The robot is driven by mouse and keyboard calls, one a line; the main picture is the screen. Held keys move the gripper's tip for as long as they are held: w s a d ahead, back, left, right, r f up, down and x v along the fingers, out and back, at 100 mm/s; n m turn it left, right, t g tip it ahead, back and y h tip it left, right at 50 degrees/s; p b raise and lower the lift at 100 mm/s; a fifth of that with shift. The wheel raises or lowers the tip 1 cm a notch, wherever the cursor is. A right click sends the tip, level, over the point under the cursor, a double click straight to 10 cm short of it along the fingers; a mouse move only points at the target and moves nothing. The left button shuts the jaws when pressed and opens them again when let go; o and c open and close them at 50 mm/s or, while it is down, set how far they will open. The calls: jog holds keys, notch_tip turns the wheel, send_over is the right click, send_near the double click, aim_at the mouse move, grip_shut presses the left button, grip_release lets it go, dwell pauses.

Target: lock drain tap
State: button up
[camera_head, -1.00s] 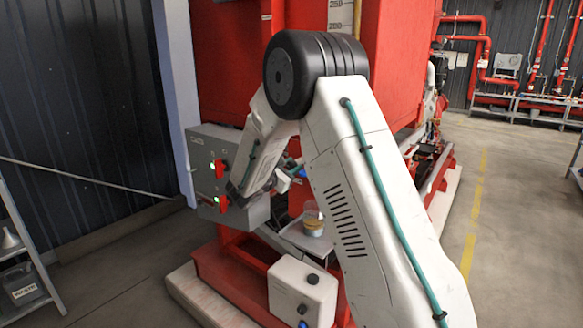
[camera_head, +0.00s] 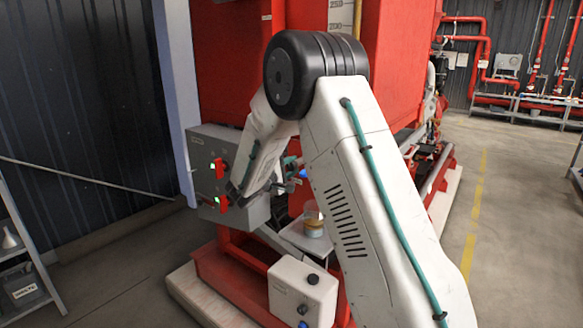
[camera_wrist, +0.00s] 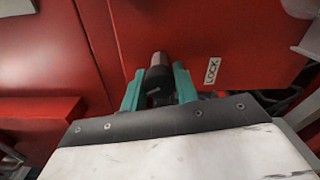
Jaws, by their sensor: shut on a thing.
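The drain tap (camera_wrist: 158,62) shows in the wrist view as a short piece with a dark body and a brownish metallic end, in front of the red tank (camera_wrist: 220,30). My gripper (camera_wrist: 158,88) has its teal fingers on either side of the dark body and is shut on it. A white LOCK label (camera_wrist: 212,71) is on the red surface just right of the tap. In the head view my gripper (camera_head: 291,170) is small and partly behind my arm, beside the grey control box. The tap cannot be made out there.
The grey control box (camera_head: 232,160) with red switches and green lights is close left of my wrist. A jar (camera_head: 312,218) stands on a small shelf below. A white box with knobs (camera_head: 303,290) is in front. Open floor (camera_head: 520,230) lies at the right.

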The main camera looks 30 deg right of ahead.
jog(key=m, duration=0.5)
jog(key=shift+m, duration=0.3)
dwell(0.4)
jog(key=o, duration=1)
jog(key=shift+a, duration=0.1)
jog(key=v, duration=0.7)
jog(key=shift+s+a, duration=0.15)
jog(key=shift+a, duration=0.2)
